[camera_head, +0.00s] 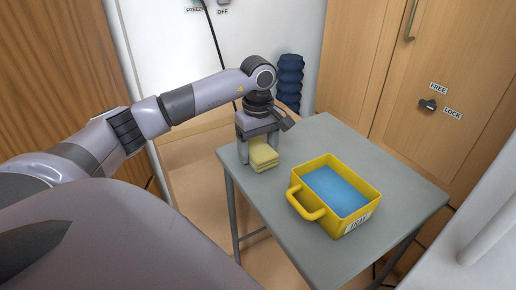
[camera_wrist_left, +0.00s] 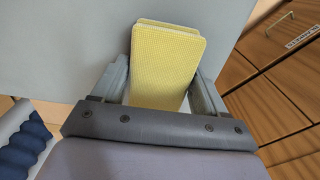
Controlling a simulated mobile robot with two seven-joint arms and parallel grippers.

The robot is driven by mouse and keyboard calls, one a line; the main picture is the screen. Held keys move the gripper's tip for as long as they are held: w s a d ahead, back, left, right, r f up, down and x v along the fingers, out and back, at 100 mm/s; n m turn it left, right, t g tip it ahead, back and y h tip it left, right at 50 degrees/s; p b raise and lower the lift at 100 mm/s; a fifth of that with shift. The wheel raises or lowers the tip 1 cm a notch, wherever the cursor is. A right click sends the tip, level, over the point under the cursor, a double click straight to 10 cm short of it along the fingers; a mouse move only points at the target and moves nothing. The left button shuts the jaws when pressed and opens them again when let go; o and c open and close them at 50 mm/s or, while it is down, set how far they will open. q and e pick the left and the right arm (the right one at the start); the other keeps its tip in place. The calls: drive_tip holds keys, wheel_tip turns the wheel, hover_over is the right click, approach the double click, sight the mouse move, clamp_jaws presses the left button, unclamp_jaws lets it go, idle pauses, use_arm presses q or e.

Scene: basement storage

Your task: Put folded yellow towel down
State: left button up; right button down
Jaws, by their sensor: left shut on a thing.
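The folded yellow towel (camera_head: 263,155) is at the back left corner of the grey table (camera_head: 272,205). My left gripper (camera_head: 258,147) points down over that corner and is shut on the towel. In the left wrist view the towel (camera_wrist_left: 167,62) sits between the two fingers (camera_wrist_left: 163,92), with the grey table top behind it. Whether the towel's underside touches the table I cannot tell. My right gripper does not show.
A yellow bin (camera_head: 318,215) with a handle and a blue filling stands on the table, right of the towel. A dark blue ribbed object (camera_head: 289,80) stands behind the table. A wooden cabinet (camera_head: 440,70) rises at the back right. The table's back middle is clear.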

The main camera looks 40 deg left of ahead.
sight(258, 148)
use_arm(q)
drive_tip(key=shift+f, duration=0.1)
drive_tip(key=o, duration=1.1)
drive_tip(key=shift+c, duration=0.2)
drive_tip(key=shift+r, duration=0.3)
wheel_tip(258, 148, up, 12)
drive_tip(key=p, duration=0.2)
drive_tip(key=shift+f+p, duration=0.15)
drive_tip(key=shift+p, duration=0.15)
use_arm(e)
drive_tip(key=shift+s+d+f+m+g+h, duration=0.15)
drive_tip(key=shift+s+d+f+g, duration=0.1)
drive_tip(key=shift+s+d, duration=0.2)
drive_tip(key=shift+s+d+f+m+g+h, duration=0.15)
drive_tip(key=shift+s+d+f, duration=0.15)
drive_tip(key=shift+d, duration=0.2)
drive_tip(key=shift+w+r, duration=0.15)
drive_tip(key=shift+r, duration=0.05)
